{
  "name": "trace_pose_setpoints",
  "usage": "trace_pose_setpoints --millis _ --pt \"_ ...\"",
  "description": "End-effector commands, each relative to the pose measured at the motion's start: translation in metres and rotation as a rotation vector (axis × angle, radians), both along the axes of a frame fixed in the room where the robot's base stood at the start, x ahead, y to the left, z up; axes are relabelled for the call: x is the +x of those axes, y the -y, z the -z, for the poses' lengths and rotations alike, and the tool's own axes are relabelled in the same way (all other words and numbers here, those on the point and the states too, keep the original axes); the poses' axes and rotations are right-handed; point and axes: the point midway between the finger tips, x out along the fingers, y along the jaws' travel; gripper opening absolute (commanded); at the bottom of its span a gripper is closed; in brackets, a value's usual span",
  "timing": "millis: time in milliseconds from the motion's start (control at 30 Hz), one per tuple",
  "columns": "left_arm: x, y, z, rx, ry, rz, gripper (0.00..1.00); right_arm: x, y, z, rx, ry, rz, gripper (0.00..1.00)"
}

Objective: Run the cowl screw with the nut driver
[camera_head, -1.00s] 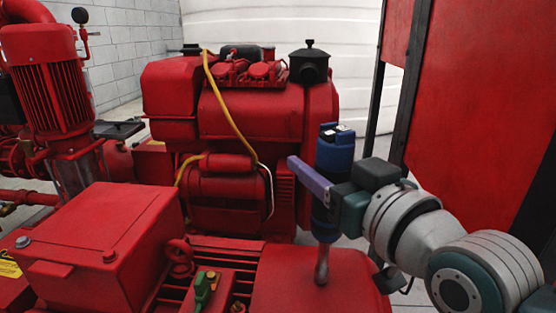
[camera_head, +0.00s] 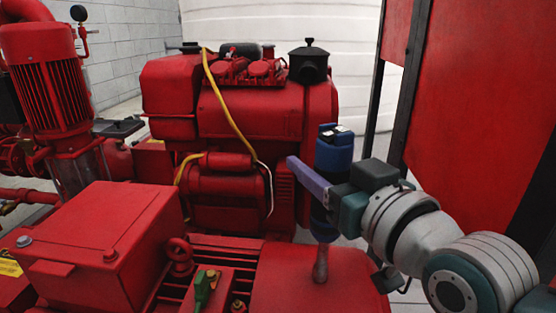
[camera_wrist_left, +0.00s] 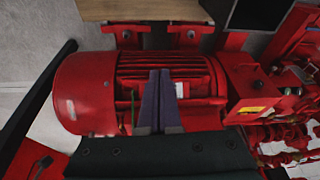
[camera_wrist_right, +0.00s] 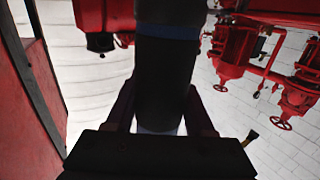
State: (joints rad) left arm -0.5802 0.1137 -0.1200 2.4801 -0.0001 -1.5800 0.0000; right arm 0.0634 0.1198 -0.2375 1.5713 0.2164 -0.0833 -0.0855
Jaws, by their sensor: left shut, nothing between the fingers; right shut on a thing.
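The nut driver (camera_head: 333,150) is an upright tool with a blue upper body, a dark grip and a metal socket pointing down. My right gripper (camera_head: 318,187) is shut around its dark grip. The socket end (camera_head: 320,264) meets the red rounded cowl (camera_head: 290,280) in the head view; the screw under it is hidden. In the right wrist view the tool's dark body (camera_wrist_right: 166,75) stands between the fingers. My left gripper (camera_wrist_left: 160,75) is shut and empty in the left wrist view, above a red finned motor (camera_wrist_left: 205,75); it is not in the head view.
A red box (camera_head: 100,245) with bolts stands at left, beside a green-handled part (camera_head: 205,287). The red engine (camera_head: 250,110) with a yellow hose is behind. A red cabinet (camera_head: 480,100) stands close at right, beside my right arm.

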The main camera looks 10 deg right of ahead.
Motion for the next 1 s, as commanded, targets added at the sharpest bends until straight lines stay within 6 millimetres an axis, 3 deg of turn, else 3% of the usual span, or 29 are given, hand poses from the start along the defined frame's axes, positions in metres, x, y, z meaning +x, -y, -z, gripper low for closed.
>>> trace_pose_setpoints --millis 433,1000 --pt "0.000 0.000 -0.005 0.001 0.000 0.001 0.00 0.000 0.000 -0.002 -0.001 -0.002 0.000 0.00" --pt "0.000 -0.003 -0.053 0.010 0.001 0.006 0.00 0.000 0.000 -0.049 0.000 0.003 0.000 0.00"
